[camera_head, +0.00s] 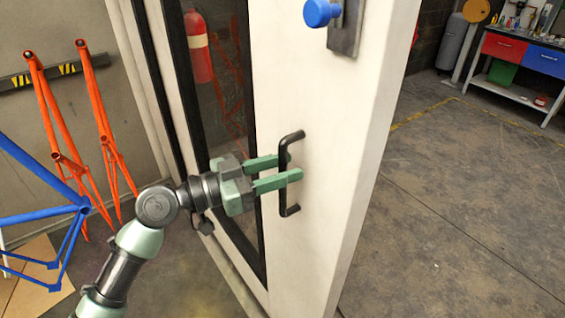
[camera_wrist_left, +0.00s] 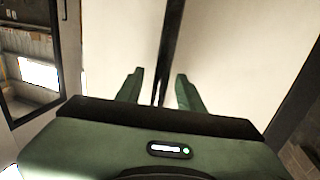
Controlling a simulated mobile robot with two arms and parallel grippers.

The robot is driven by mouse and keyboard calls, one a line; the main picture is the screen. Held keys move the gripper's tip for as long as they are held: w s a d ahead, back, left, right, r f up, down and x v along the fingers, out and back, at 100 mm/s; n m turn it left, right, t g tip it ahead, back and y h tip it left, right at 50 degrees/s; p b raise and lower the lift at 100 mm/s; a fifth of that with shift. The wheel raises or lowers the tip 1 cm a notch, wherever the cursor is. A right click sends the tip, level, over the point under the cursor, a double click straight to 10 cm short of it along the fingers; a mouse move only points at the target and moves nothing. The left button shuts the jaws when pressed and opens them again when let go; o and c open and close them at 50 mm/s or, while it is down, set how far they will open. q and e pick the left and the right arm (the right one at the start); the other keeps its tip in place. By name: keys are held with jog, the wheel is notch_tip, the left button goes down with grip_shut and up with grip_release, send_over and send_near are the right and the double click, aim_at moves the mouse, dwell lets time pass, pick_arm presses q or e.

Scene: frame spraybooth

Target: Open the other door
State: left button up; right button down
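A white door (camera_head: 345,130) with a dark-framed glass pane stands at an angle in the middle of the head view, with its free edge towards the open floor at right. A black bar handle (camera_head: 288,209) is fixed upright on it. My left gripper (camera_head: 294,167) is at the handle, with one green finger on each side of the bar. In the left wrist view the handle (camera_wrist_left: 168,50) runs between the two fingers, with small gaps beside it, so the gripper is open around it. My right gripper is not in view.
A blue knob (camera_head: 318,12) sits on a metal plate above the handle. Orange frames (camera_head: 100,130) and a blue frame (camera_head: 50,215) stand at left. A red extinguisher (camera_head: 199,48) shows through the glass. A workbench (camera_head: 520,90) stands far right; the floor between is clear.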

pick_arm(q)
grip_shut()
dwell(1.4)
